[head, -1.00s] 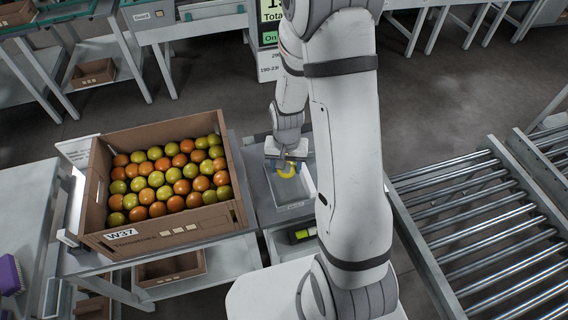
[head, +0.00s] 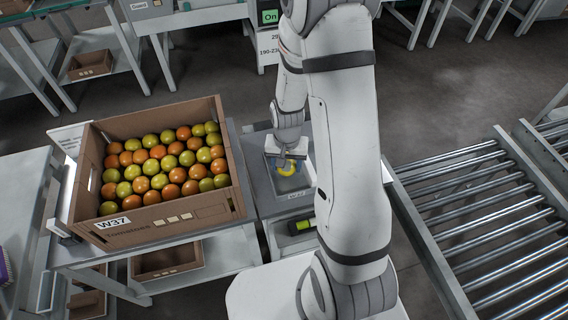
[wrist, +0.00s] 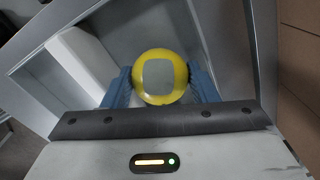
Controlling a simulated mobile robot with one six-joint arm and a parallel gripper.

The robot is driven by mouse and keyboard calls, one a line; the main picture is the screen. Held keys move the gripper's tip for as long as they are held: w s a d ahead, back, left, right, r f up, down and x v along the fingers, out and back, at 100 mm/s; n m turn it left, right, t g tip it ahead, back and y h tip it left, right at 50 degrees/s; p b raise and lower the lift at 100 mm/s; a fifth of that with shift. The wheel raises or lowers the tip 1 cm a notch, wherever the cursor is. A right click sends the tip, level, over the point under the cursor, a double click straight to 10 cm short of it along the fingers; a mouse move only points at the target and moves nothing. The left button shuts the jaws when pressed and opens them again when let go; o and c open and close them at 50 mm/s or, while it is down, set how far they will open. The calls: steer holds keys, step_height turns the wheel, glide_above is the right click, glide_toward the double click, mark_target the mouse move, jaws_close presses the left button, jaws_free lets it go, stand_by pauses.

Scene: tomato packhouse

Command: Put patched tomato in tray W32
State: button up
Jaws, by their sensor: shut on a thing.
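The patched tomato (wrist: 160,77) is yellow with a square grey patch facing the wrist camera. My gripper (wrist: 161,86) is shut on it, with a blue finger on either side. In the head view the gripper (head: 288,167) holds the tomato (head: 287,171) over a small grey tray (head: 297,193) beside the big crate. The tray's label is too small to read fully. In the wrist view, pale grey walls (wrist: 248,50) surround the tomato. I cannot tell whether the tomato touches the tray floor.
A cardboard crate marked W37 (head: 170,225), full of green and orange tomatoes, stands left of the tray. A roller conveyor (head: 470,200) lies to the right, beyond my arm. A black and green-yellow item (head: 301,225) sits below the tray.

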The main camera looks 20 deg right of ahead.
steer(key=shift+f+b, duration=0.55)
steer(key=shift+f, duration=0.05)
stand_by(0.3)
steer(key=o, duration=0.8)
steer(key=c, duration=0.3)
steer(key=shift+r, duration=0.1)
steer(key=shift+r+p, duration=2.5)
steer(key=shift+r, duration=0.95)
